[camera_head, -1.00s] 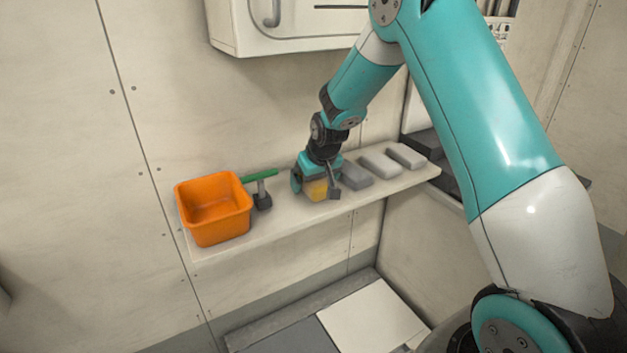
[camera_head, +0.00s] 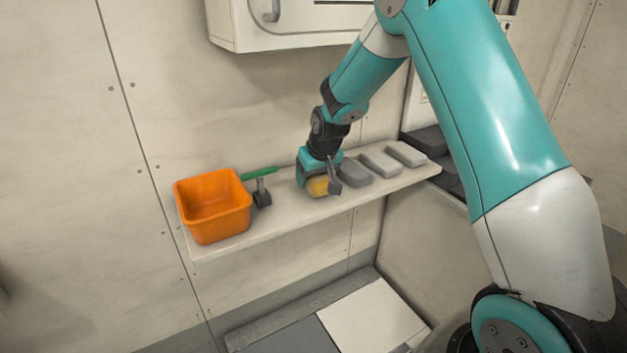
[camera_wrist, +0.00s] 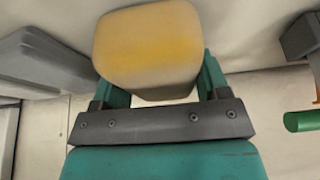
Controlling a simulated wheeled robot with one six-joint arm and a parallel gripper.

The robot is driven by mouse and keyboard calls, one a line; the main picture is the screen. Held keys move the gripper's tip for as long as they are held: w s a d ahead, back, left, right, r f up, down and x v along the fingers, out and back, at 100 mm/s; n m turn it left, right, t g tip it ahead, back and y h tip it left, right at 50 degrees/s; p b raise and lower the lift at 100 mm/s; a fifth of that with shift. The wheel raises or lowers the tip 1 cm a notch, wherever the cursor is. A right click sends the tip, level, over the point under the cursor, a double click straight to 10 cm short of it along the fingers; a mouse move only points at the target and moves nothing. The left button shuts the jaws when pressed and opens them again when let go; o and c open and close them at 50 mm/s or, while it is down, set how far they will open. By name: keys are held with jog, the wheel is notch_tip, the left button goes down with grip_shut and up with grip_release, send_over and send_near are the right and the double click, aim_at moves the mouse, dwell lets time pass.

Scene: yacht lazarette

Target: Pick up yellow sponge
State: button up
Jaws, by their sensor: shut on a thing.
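The yellow sponge (camera_head: 318,186) is between the fingers of my gripper (camera_head: 320,187), over the pale shelf (camera_head: 222,243). In the wrist view the sponge (camera_wrist: 148,48) fills the gap between the two teal fingers of my gripper (camera_wrist: 160,85), which is shut on it. The head view does not show clearly whether the sponge still touches the shelf. The gripper hides part of the sponge in the head view.
An orange bin (camera_head: 213,207) stands at the shelf's left end. A green-handled tool with a dark head (camera_head: 262,194) lies beside it. Grey blocks (camera_head: 355,173) sit right of the gripper, close by. A white cabinet (camera_head: 290,25) hangs above.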

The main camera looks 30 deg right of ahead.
notch_tip(320, 180, up, 6)
jog(key=shift+r+b, duration=0.15)
jog(key=shift+b, duration=0.5)
jog(key=s+b, duration=0.4)
jog(key=s, duration=1.5)
jog(key=shift+s, duration=0.3)
